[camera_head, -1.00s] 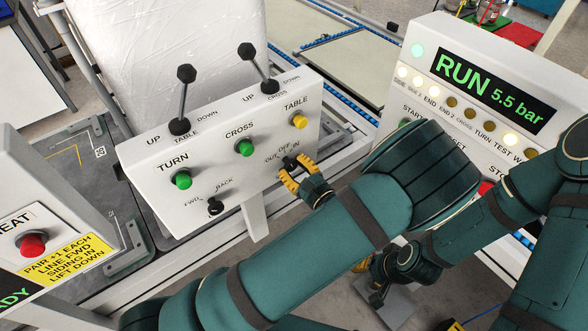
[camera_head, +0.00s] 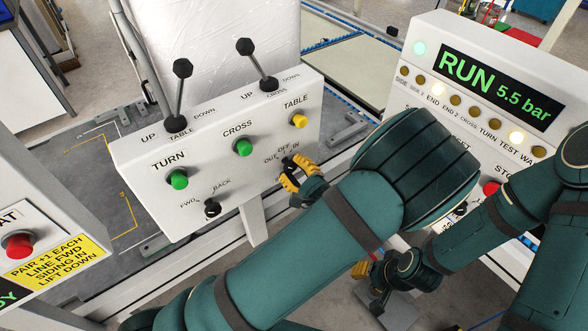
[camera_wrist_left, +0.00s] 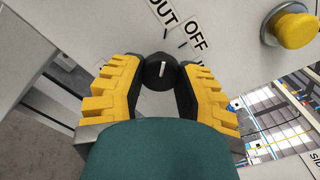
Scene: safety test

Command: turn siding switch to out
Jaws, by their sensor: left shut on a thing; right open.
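The siding switch is a small black knob (camera_wrist_left: 160,72) with a white mark, below the labels OUT, OFF and IN on a white control panel (camera_head: 215,125). In the left wrist view the mark points up, roughly toward the OUT tick. My left gripper (camera_head: 297,173) is shut on the knob; its yellow-backed fingers sit on either side of it in the left wrist view (camera_wrist_left: 160,85). In the head view the fingers hide most of the knob. My right gripper (camera_head: 370,285) is open, low and away from the panel, partly hidden by my arm.
Two upright levers (camera_head: 178,90) and green and yellow buttons are on the panel, with a FWD/BACK knob (camera_head: 212,208) below. A wrapped white load (camera_head: 215,45) stands behind. A RUN display box (camera_head: 490,90) is at right; a red-button box (camera_head: 40,225) is at left.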

